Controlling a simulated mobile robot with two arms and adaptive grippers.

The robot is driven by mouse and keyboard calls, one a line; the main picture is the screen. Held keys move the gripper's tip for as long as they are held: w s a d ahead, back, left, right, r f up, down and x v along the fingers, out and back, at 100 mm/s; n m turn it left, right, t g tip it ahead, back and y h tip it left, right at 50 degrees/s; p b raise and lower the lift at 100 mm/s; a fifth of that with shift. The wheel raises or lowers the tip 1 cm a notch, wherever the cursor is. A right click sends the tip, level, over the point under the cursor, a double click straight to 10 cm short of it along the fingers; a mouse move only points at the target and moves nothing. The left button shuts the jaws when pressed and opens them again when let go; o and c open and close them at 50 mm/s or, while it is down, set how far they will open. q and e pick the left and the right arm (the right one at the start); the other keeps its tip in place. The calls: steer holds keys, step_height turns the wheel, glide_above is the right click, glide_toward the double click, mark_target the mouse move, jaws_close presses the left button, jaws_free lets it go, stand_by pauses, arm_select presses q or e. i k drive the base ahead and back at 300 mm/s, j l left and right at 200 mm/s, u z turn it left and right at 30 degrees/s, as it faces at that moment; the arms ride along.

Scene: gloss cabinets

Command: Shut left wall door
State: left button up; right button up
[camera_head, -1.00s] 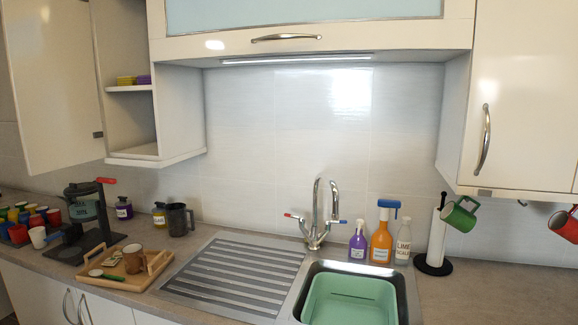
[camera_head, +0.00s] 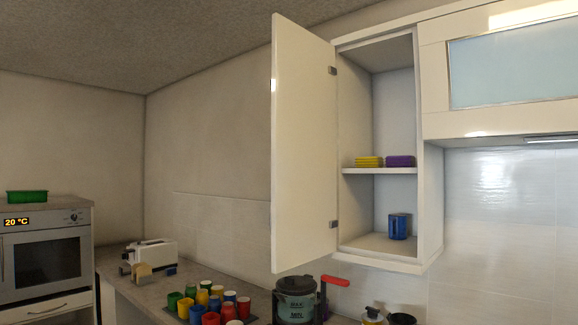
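The left wall door (camera_head: 304,145) is a glossy cream panel, hinged at the left side of the wall cabinet (camera_head: 426,205). It stands wide open, swung out to the left, so the cabinet's inside shows. A yellow stack (camera_head: 368,162) and a purple stack (camera_head: 400,161) lie on its middle shelf. A blue mug (camera_head: 399,227) stands on the cabinet floor. Neither of my grippers is in view.
An oven (camera_head: 45,262) stands at the far left. A glass-fronted cabinet (camera_head: 515,65) adjoins on the right.

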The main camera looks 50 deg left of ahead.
mark_target(303, 222)
steer(key=j, duration=0.65)
steer(key=k+j, duration=0.1)
steer(key=j, duration=0.55)
steer(key=j+z, duration=0.1)
steer(key=j, duration=0.55)
steer(key=k+j, duration=0.15)
steer(key=j, duration=1.1)
steer(key=k+j+z, duration=0.1)
steer(key=j, duration=0.55)
